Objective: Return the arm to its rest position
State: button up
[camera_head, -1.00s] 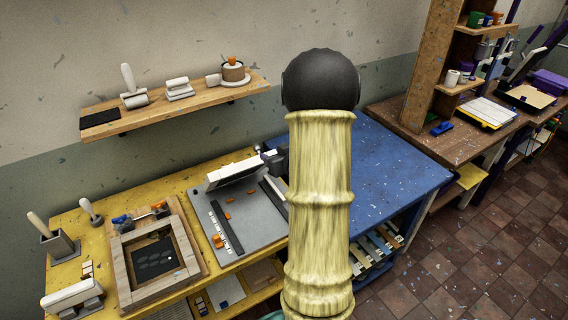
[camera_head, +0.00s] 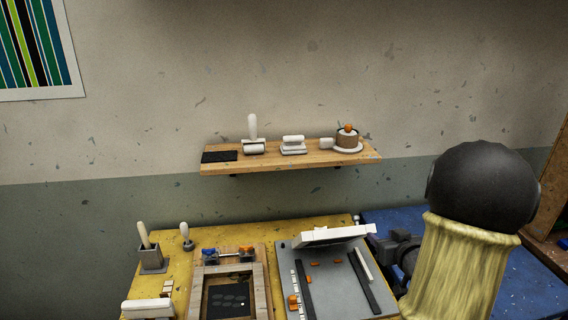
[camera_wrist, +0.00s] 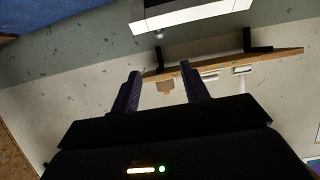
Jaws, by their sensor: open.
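My arm (camera_head: 470,240) stands at the right of the head view, with a pale yellow link and a black rounded joint. My gripper (camera_wrist: 158,72) shows in the wrist view with its two dark fingers apart and nothing between them. In the head view the gripper is mostly hidden behind the arm, near the right end of the tilted white panel (camera_head: 333,235). This panel stands over a grey board (camera_head: 330,285) on the yellow table. I cannot tell in the head view whether the gripper touches the panel. In the wrist view the panel (camera_wrist: 195,14) lies beyond the fingertips, apart from them.
A wooden frame (camera_head: 262,295) with blue and orange clamps lies on the yellow table (camera_head: 205,240), left of the grey board. A wall shelf (camera_head: 290,162) holds printing tools. A blue table (camera_head: 520,290) is on the right. The wall space above the shelf is clear.

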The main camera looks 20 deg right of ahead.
jog(key=s+a+f+g, duration=0.1)
jog(key=a+f+g, duration=0.3)
jog(key=a, duration=0.8)
jog(key=s+a+f+n+g+y, duration=0.1)
jog(key=s+a+g, duration=0.5)
jog(key=s+a, duration=0.4)
jog(key=a, duration=0.4)
jog(key=shift+s+g+y, duration=0.3)
jog(key=shift+s+g, duration=0.1)
